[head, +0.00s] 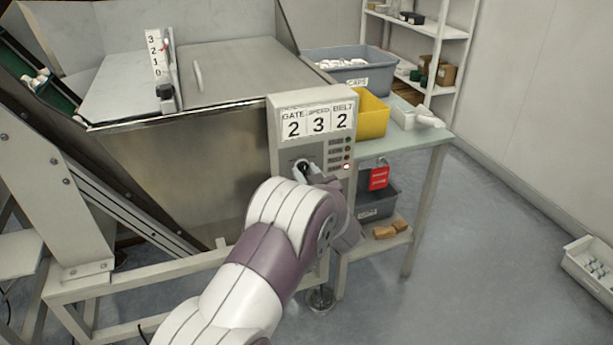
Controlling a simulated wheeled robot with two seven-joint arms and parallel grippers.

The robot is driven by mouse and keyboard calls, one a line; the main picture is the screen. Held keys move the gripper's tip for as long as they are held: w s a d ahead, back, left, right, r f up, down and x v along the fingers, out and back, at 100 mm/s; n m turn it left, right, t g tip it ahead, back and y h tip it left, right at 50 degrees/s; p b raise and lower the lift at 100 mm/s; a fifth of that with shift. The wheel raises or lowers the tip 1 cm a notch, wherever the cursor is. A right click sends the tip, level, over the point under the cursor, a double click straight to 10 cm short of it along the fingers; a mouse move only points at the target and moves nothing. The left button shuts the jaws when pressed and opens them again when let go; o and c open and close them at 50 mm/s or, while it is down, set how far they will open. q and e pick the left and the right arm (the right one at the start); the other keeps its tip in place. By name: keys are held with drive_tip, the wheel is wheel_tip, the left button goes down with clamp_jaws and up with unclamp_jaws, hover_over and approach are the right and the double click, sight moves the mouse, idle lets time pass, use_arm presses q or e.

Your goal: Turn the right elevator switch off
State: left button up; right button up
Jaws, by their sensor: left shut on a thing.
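A grey control box (278,130) stands upright at the front right corner of the metal hopper. Its top plate reads GATE 2, SPEED 3, BELT 2. Below the plate is a dark rotary switch (302,166), partly covered by my left gripper (310,172). My left gripper is shut on this switch, and its arm comes up from the bottom of the view. The switch's exact angle and its label are hidden. A small red light (347,167) is lit on the box's right side. My right gripper is not in view.
The metal hopper (190,160) with its lid fills the left. A side table (425,136) holds a yellow bin (371,115) and a grey caps bin (335,73). A red tag (379,178) hangs below it. Free floor (490,270) lies to the right.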

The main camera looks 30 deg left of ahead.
use_arm(q)
drive_tip(key=n+b, duration=0.1)
drive_tip(key=n, duration=0.1)
drive_tip(key=n+b, duration=0.1)
drive_tip(key=n, duration=0.2)
drive_tip(key=shift+w+d+f, duration=0.1)
drive_tip(key=shift+f, duration=0.05)
drive_tip(key=shift+n+b, duration=0.9)
drive_tip(key=shift+n, duration=0.3)
drive_tip(key=o, duration=1)
drive_tip(key=shift+r, duration=0.2)
drive_tip(key=shift+d, duration=0.1)
drive_tip(key=p+v, duration=0.2)
drive_tip(key=v, duration=1)
drive_tip(key=shift+s+d, duration=0.15)
drive_tip(key=shift+s, duration=0.1)
